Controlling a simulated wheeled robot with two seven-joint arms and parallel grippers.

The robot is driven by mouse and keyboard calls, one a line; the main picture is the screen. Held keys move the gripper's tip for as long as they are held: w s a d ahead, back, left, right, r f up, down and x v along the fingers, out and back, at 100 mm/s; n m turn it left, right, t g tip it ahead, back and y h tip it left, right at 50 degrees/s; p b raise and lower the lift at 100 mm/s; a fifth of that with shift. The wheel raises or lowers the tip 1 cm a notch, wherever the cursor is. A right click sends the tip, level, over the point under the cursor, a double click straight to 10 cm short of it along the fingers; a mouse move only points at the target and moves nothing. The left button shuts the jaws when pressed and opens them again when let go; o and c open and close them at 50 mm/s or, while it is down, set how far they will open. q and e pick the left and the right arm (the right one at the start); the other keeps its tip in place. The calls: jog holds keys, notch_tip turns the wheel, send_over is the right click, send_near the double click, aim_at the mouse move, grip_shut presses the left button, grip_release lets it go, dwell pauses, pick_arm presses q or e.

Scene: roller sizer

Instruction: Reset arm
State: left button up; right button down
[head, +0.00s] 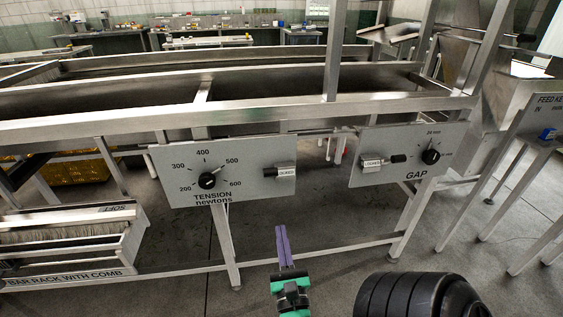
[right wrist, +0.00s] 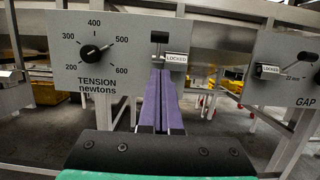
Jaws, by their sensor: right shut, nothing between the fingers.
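My right gripper (head: 281,232) is shut and empty. Its purple fingers point up at the floor gap below the tension panel (head: 240,186), apart from the panel in the head view. In the right wrist view the closed purple fingertips (right wrist: 161,74) appear just below the tension lever (right wrist: 159,38), beside its LOCKED label (right wrist: 177,58). The tension knob (head: 207,181) points up and right, towards 500. The gap panel (head: 405,170) has a black knob (head: 431,156) and a lever with a black grip (head: 397,158), also labelled LOCKED. My left gripper is not in view.
The steel roller frame (head: 230,112) spans the scene behind the panels. A bar rack with comb (head: 70,240) stands at the lower left. A feed panel (head: 545,120) is at the right. Open floor (head: 330,225) lies below the panels between the legs.

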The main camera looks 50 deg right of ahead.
dwell(0.3)
jog(key=s+a+f+n+g+y+p, duration=0.1)
jog(key=a+f+n+g+y+p, duration=0.45)
jog(key=f+n, duration=0.9)
jog(key=s+a+f+n+y+p, duration=0.1)
jog(key=a+f+n+y+p, duration=0.1)
jog(key=a+f+n+y, duration=0.9)
jog(key=s+d+f+n+g+h+p, duration=0.2)
jog(key=s+d+f+n+g, duration=0.3)
jog(key=s+n, duration=0.5)
jog(key=s+d+f+n+g+h+p, duration=0.1)
jog(key=s+d+f+n+g+h, duration=0.1)
jog(key=s+d+f+n+g, duration=0.3)
jog(key=s+d+f+n, duration=0.1)
jog(key=s+f+n, duration=0.2)
jog(key=s+n, duration=0.2)
jog(key=shift+s+p, duration=0.35)
jog(key=shift+s, duration=0.2)
